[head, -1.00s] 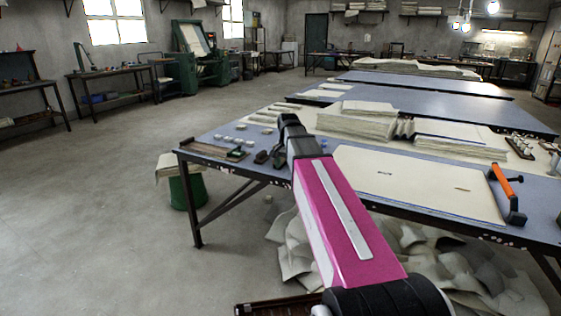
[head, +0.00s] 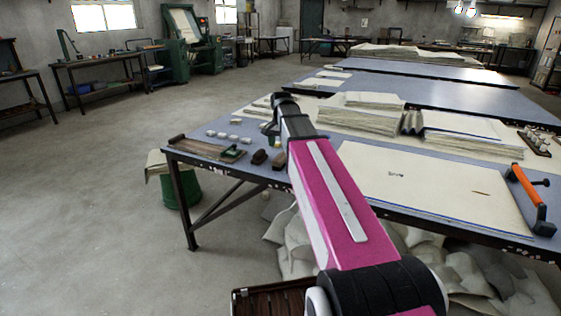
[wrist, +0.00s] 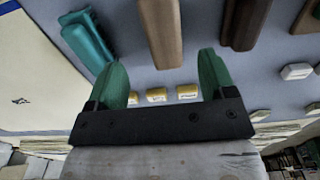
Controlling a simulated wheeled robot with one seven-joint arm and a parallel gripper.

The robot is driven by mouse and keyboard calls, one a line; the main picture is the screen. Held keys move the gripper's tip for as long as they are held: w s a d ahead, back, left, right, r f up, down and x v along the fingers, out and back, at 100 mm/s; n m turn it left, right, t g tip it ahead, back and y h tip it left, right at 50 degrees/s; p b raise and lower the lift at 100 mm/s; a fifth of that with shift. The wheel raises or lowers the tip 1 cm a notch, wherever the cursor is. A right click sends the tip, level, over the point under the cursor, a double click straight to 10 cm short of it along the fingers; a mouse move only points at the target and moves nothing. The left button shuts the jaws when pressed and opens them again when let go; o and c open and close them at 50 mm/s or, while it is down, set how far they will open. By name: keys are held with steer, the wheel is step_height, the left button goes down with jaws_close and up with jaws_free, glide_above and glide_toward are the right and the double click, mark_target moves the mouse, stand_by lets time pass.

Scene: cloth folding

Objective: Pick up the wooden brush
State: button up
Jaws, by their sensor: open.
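A brown wooden block-like piece, which looks like the wooden brush (wrist: 162,30), lies on the blue-grey table top (wrist: 215,20). In the head view the brush (head: 279,160) is near the table's front edge, just left of my arm. My gripper (wrist: 162,70) is open and empty, its green fingertips spread apart. In the wrist view the brush appears beyond the fingertips, roughly in line with the gap between them. In the head view my gripper (head: 271,128) is partly hidden by its own wrist. Bristles are not visible.
A darker brown piece (wrist: 245,22) lies beside the brush, and a teal tool (wrist: 88,38) lies on its other side. Small yellow-labelled blocks (wrist: 156,95) show between the fingers. A large cream sheet (head: 430,185) and an orange-handled tool (head: 525,185) are to the right.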

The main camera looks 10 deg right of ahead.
mark_target(281, 156)
steer(key=shift+w+f, duration=0.2)
steer(key=shift+f, duration=1.9)
steer(key=shift+w+f, duration=0.15)
steer(key=shift+f, duration=1.95)
steer(key=c, duration=1)
